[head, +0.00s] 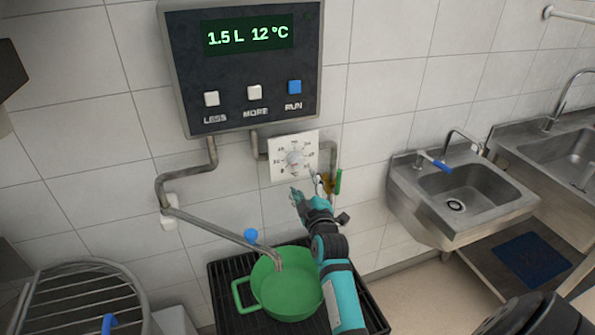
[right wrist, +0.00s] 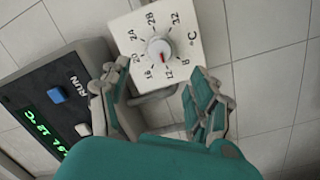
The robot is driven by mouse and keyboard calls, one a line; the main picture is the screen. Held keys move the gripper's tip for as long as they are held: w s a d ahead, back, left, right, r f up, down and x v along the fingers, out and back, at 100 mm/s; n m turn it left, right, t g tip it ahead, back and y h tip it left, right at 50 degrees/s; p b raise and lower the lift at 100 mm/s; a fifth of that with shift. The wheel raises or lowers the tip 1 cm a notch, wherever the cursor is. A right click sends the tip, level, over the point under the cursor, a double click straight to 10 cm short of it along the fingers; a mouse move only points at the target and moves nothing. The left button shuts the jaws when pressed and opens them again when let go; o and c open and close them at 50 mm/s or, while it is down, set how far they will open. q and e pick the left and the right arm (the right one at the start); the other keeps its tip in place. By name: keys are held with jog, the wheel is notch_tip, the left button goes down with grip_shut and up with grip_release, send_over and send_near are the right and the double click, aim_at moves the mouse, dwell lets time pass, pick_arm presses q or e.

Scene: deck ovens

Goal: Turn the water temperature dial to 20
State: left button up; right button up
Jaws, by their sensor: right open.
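The temperature dial (head: 294,159) is a round knob on a white square plate on the tiled wall, under the control panel. In the right wrist view the dial (right wrist: 159,50) has numbers from 8 to 32 around it, and its red mark points toward 12. The panel display (head: 248,35) reads 1.5 L 12 °C. My right gripper (head: 305,184) is open and empty, just below and apart from the dial. In the right wrist view its two fingers (right wrist: 160,84) stand spread, with the plate beyond them. My left gripper is not in view.
The panel has LESS, MORE and a blue RUN button (head: 294,87). A metal pipe (head: 212,223) runs from it to a green pot (head: 291,291) on a black grate, beside my right arm. A green-handled valve (head: 338,181) is right of the dial. Steel sinks (head: 465,196) stand at right.

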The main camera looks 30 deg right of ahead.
aim_at(298, 163)
jog(key=b+x, duration=0.5)
jog(key=x, duration=0.4)
jog(key=shift+w+f, duration=0.2)
jog(key=shift+w+d, duration=0.2)
jog(key=shift+w, duration=0.15)
jog(key=shift+r, duration=0.15)
jog(key=c, duration=0.7)
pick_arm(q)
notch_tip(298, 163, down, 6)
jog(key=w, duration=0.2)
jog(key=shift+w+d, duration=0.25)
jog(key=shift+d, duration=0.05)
pick_arm(e)
jog(key=shift+s+r, duration=0.1)
jog(key=c, duration=0.4)
jog(key=shift+c, duration=0.2)
